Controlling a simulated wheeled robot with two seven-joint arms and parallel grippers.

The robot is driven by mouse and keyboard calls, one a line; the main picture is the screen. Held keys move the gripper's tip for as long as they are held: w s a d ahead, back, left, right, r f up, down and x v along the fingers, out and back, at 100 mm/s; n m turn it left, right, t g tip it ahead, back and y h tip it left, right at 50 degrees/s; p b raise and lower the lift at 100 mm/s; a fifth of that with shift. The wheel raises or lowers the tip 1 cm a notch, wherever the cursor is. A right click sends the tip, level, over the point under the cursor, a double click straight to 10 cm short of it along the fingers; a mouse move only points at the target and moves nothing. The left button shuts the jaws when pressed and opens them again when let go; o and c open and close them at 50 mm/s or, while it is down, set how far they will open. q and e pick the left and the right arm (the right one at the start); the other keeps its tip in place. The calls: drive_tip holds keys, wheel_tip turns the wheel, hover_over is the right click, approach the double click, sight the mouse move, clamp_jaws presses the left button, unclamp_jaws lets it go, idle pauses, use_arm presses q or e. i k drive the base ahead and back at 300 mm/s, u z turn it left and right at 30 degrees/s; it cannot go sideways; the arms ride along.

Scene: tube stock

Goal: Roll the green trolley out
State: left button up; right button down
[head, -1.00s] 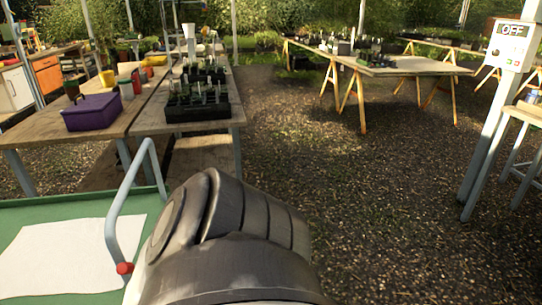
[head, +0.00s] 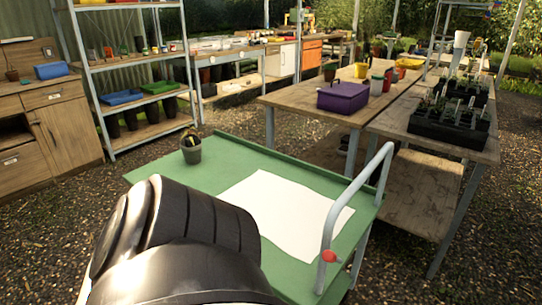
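The green trolley (head: 225,163) stands in the lower middle of the head view, with its green top edged by a raised rim. A grey tubular handle (head: 327,222) with a red knob (head: 329,256) rises at its right end. One of my arm links covers the near left part of the trolley. Neither of my grippers shows, and the trolley's wheels are hidden.
A wooden table (head: 290,98) with a purple box (head: 342,97) stands close behind the trolley. Another table (head: 393,126) with a black plant tray (head: 449,130) is to the right. Metal shelves (head: 89,75) and a wooden cabinet (head: 72,128) stand left. Gravel is bare at lower left and lower right.

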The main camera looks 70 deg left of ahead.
sight(228, 160)
drive_tip(key=u, duration=1.6)
drive_tip(key=i, duration=0.5)
drive_tip(key=u, duration=0.45)
drive_tip(key=k, duration=0.45)
drive_tip(key=z, duration=0.1)
